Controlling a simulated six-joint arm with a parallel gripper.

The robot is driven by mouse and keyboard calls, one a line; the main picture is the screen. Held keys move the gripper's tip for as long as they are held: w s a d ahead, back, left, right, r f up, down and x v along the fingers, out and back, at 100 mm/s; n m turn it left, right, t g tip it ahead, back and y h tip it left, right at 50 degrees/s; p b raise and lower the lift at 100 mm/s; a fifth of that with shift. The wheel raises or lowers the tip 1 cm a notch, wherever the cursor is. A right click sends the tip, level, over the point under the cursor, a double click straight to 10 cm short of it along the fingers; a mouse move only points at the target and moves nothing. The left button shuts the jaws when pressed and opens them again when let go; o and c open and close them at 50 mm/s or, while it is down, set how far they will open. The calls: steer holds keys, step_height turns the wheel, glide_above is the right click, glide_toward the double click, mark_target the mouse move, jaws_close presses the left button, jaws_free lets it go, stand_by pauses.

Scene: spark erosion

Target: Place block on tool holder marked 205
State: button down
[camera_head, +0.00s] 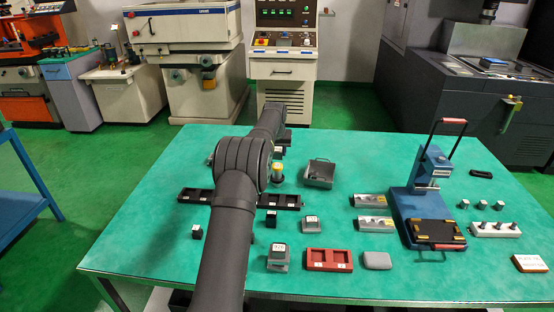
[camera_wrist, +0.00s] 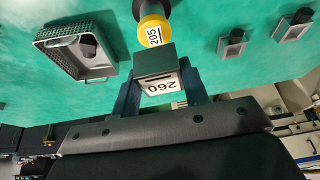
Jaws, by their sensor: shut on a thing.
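The tool holder marked 205 (camera_wrist: 154,30) has a yellow collar with a white label and a dark stem. It also shows in the head view (camera_head: 277,170), standing on the green table right of my arm. My gripper (camera_wrist: 160,88) is shut on a dark grey block marked 260 (camera_wrist: 153,59), with one finger on each side of it. In the wrist view the block is just below the holder's yellow collar; I cannot tell whether they touch. In the head view my arm hides most of my gripper.
A grey mesh basket (camera_wrist: 98,70) lies near the holder. Black racks (camera_head: 287,201), a labelled grey block (camera_head: 311,225), another on a stand (camera_head: 278,257) and a red tray (camera_head: 329,260) are nearer. A blue press (camera_head: 404,203) stands right. The table's far right corner is mostly clear.

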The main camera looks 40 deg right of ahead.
mark_target(277, 158)
steer(key=shift+f, duration=1.8)
steer(key=c, duration=0.8)
jaws_free()
steer(key=shift+f, duration=0.2)
steer(key=shift+r, duration=0.1)
steer(key=v, duration=1.2)
steer(key=shift+d, duration=0.1)
